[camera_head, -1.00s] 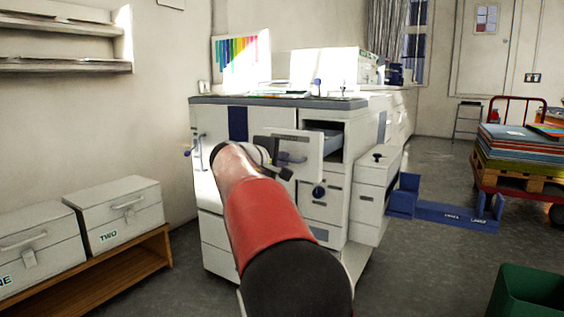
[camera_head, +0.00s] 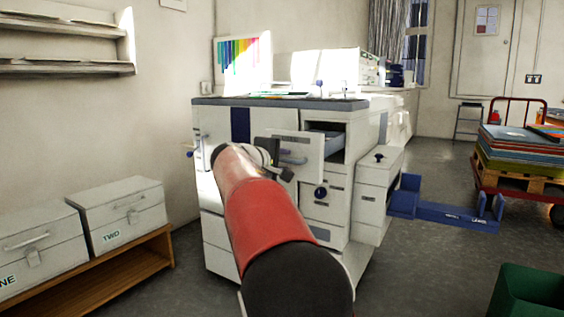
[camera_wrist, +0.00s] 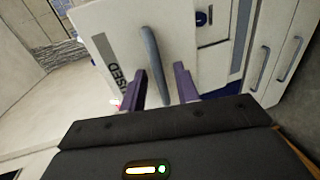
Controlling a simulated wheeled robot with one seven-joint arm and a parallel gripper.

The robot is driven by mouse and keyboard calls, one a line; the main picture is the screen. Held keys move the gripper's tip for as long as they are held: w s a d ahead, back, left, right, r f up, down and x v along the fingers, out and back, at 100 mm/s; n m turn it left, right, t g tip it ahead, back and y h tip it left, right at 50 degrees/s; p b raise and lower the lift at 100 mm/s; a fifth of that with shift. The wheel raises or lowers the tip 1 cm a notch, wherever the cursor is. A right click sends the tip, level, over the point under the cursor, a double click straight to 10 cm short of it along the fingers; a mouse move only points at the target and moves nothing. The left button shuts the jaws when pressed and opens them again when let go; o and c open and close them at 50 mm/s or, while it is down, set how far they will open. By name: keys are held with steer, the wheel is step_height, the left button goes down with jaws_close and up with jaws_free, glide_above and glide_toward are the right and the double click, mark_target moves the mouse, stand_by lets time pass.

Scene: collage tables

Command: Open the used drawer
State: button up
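The used drawer (camera_head: 306,147) stands pulled out of the white machine, with its open inside (camera_head: 335,140) showing behind the front. Its front (camera_wrist: 184,50) fills the middle of the wrist view, with the label USED, partly covered, along the left edge. The grey-blue handle bar (camera_wrist: 152,50) runs between my gripper's purple fingers (camera_wrist: 159,84). The fingers are spread, with a gap showing on both sides of the bar. In the head view my gripper (camera_head: 280,163) is at the drawer front, partly hidden by my arm.
A blue bracket-like part (camera_head: 445,213) juts out at the machine's right. White boxes (camera_head: 122,212) stand on a wooden bench (camera_head: 105,268) at left. A loaded cart (camera_head: 520,160) and a green bin (camera_head: 530,290) are at right.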

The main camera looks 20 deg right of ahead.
steer(key=v, duration=0.7)
steer(key=shift+s+a, duration=0.25)
steer(key=shift+a, duration=0.05)
steer(key=s+d+f+m+g+y+p, duration=0.1)
steer(key=s+d+f+y+p, duration=0.1)
steer(key=s, duration=0.4)
steer(key=s+d+f+m+g+y+p, duration=0.1)
steer(key=s+f+m+y+p, duration=0.15)
steer(key=s, duration=0.35)
steer(key=s+a+f+m+y+p, duration=0.1)
steer(key=s+a+f+y+p, duration=0.1)
steer(key=s, duration=0.6)
steer(key=s+a+f+m+g+y+p, duration=0.1)
steer(key=s+a+f+y+p, duration=0.1)
steer(key=s, duration=0.5)
steer(key=s+a+f+m+g+y+p, duration=0.1)
steer(key=s+a+f+m+y+p, duration=0.1)
steer(key=s+a+f, duration=0.4)
steer(key=s+y+p, duration=0.1)
steer(key=s, duration=0.1)
steer(key=shift+s+y, duration=0.35)
steer(key=shift+r, duration=0.2)
